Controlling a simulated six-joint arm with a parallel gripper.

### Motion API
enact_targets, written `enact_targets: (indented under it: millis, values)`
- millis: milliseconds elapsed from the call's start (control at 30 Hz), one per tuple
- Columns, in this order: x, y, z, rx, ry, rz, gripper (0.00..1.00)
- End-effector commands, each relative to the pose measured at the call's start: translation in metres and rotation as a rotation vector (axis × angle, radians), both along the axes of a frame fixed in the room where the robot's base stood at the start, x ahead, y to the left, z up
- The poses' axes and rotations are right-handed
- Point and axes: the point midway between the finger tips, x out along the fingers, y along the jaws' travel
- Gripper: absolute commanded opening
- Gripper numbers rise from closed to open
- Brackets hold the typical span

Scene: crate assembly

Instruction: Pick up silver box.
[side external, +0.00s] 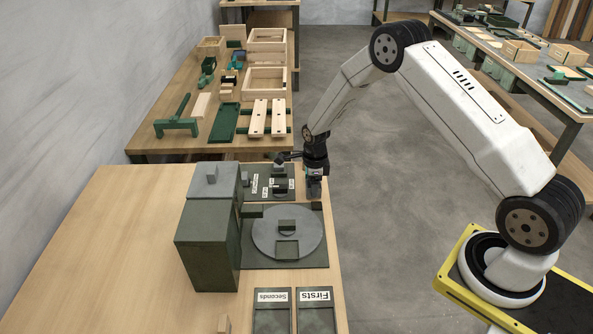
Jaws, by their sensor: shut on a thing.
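My gripper (314,181) points down over the right edge of the near table, beside the dark labelled tray (290,196). It is shut on a small grey piece (314,190), which looks like the silver box. The piece is small and dark in this view, and the fingers hide part of it. I cannot tell whether it touches anything below.
Trays marked Seconds (272,315) and Firsts (316,315) lie in front. The table's left side is clear. Wooden crates (266,80) stand on the back table.

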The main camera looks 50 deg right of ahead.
Motion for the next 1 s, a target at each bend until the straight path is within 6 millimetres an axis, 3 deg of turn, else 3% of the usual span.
enact_targets:
  millis: [267,767,1000]
  values:
    - [0.001,0.0,0.027,-0.001,-0.002,0.0,0.07]
    - [-0.048,0.008,0.085,0.0,-0.001,0.0,0.07]
    - [-0.086,0.014,0.102,0.0,0.0,0.0,0.07]
